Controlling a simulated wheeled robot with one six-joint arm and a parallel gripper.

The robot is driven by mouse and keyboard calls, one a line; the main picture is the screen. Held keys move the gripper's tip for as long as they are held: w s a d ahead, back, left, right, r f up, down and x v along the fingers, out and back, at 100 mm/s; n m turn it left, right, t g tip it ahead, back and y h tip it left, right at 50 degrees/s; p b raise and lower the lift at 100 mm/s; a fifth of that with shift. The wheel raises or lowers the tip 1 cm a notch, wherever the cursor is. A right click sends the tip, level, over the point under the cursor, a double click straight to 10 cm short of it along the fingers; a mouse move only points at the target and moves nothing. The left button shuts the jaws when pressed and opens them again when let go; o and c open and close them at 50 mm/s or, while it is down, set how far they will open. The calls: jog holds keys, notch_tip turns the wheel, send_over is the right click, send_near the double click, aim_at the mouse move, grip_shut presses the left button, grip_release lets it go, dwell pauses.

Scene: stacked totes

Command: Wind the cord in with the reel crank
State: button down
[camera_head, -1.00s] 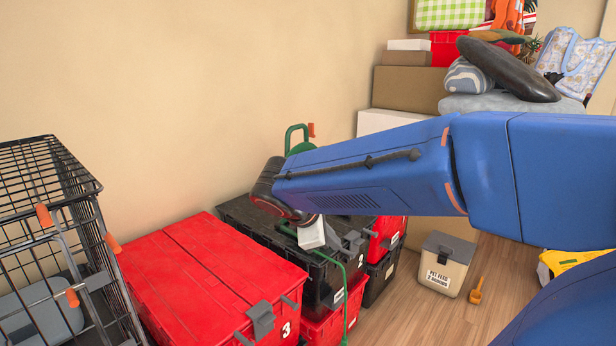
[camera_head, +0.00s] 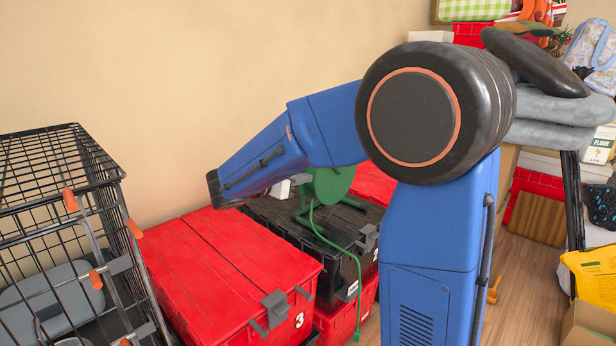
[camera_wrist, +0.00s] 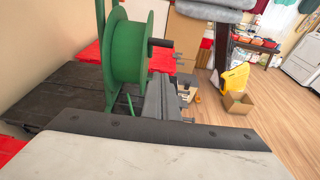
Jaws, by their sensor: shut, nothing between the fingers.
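The green reel (camera_head: 330,185) stands on a black tote (camera_head: 285,222), partly hidden by my arm in the head view. In the wrist view the reel (camera_wrist: 131,50) is close, with a dark stub (camera_wrist: 160,42) sticking out to the right from its hub. I cannot tell whether the stub is the axle or part of the crank; no orange crank grip shows now. The green cord (camera_head: 345,247) hangs over the tote's front. My gripper (camera_wrist: 159,84) is shut and empty, just right of the reel's flange and below the stub. Contact cannot be told.
A red tote (camera_head: 225,265) stands in front-left of the black one, and a wire cage (camera_head: 60,180) at the far left. Grey cushions (camera_head: 550,122) are stacked at the right.

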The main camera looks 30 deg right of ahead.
jog(key=r+x, duration=0.2)
jog(key=x, duration=0.9)
jog(key=shift+d+r, duration=0.3)
jog(key=shift+d, duration=0.05)
jog(key=shift+w, duration=0.1)
jog(key=shift+r, duration=0.1)
jog(key=shift+d+r+y, duration=0.2)
jog(key=shift+r+y, duration=0.05)
jog(key=shift+y, duration=0.15)
jog(key=shift+w+d+r+g, duration=0.1)
jog(key=shift+w+r+g, duration=0.1)
jog(key=shift+g, duration=0.1)
